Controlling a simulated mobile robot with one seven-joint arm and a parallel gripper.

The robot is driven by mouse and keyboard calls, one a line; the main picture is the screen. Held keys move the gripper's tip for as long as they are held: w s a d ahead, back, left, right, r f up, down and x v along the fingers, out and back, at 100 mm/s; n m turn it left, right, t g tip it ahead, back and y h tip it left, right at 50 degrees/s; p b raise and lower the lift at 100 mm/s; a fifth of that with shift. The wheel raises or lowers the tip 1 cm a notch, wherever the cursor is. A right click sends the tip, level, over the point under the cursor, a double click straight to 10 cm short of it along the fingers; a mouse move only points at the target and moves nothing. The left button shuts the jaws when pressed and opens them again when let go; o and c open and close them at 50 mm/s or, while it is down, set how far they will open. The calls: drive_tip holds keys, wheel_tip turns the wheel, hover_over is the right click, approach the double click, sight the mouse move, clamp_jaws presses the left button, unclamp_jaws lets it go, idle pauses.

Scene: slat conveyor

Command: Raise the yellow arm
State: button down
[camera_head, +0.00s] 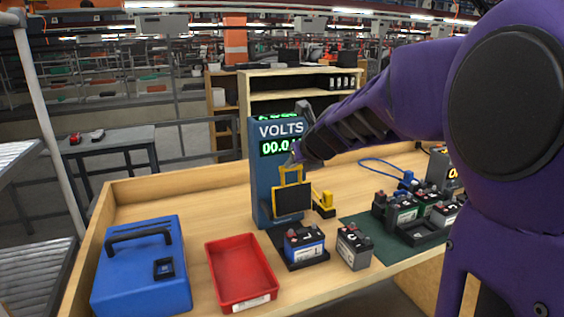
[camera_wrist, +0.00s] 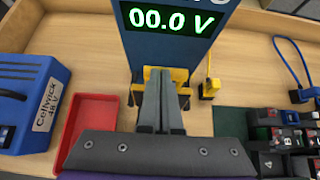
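The yellow arm (camera_head: 279,203) is a yellow frame around a dark panel, at the front of the blue voltmeter tower (camera_head: 261,185). In the wrist view, yellow parts of the arm (camera_wrist: 181,75) show on both sides of my fingertips. The display reads 00.0 V in the wrist view. My gripper (camera_head: 293,160) is at the top of the yellow frame; its two fingers (camera_wrist: 158,75) lie close together and look shut. Whether they touch the top bar is hidden. A blue-and-black battery (camera_head: 304,244) stands upright on the black base below the arm.
A grey battery (camera_head: 354,247) stands right of the base, near a green mat (camera_head: 377,236). A red bin (camera_head: 240,272) and blue toolbox (camera_head: 142,272) are at left. A yellow block (camera_head: 324,203) is beside the tower.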

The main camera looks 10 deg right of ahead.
drive_tip(key=shift+w+a+r, duration=0.1)
drive_tip(key=shift+w+a, duration=0.15)
drive_tip(key=shift+a, duration=0.05)
idle(0.5)
